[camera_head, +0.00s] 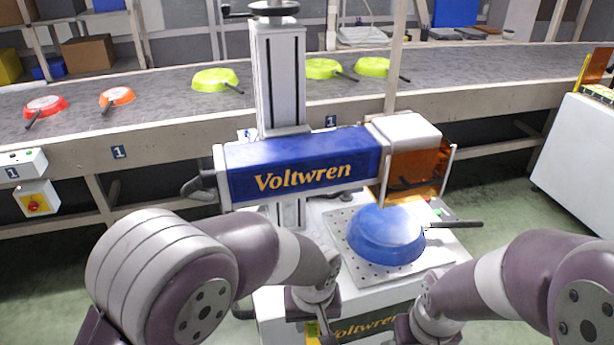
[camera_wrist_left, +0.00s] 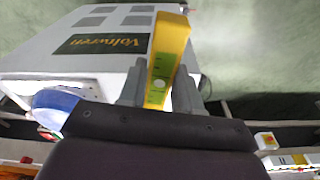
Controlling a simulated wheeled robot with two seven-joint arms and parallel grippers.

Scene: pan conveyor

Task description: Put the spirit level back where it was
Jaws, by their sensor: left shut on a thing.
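The yellow spirit level (camera_wrist_left: 169,48) with a green vial shows in the left wrist view, held between the two fingers of my left gripper (camera_wrist_left: 158,85). In the head view only a small yellow piece of the level (camera_head: 312,328) shows below my left wrist, in front of the white machine base; the left fingers are mostly hidden there. My right wrist and part of the right gripper (camera_head: 408,328) are at the bottom of the head view, right of the left one. Its fingers cannot be made out.
A blue-and-white Voltwren marking machine (camera_head: 303,168) stands ahead. A blue pan (camera_head: 385,238) lies upside down on its perforated plate (camera_head: 358,268), handle to the right. A conveyor (camera_head: 170,88) behind carries several red, orange and lime pans. A white cabinet (camera_head: 575,150) stands right, with open floor between.

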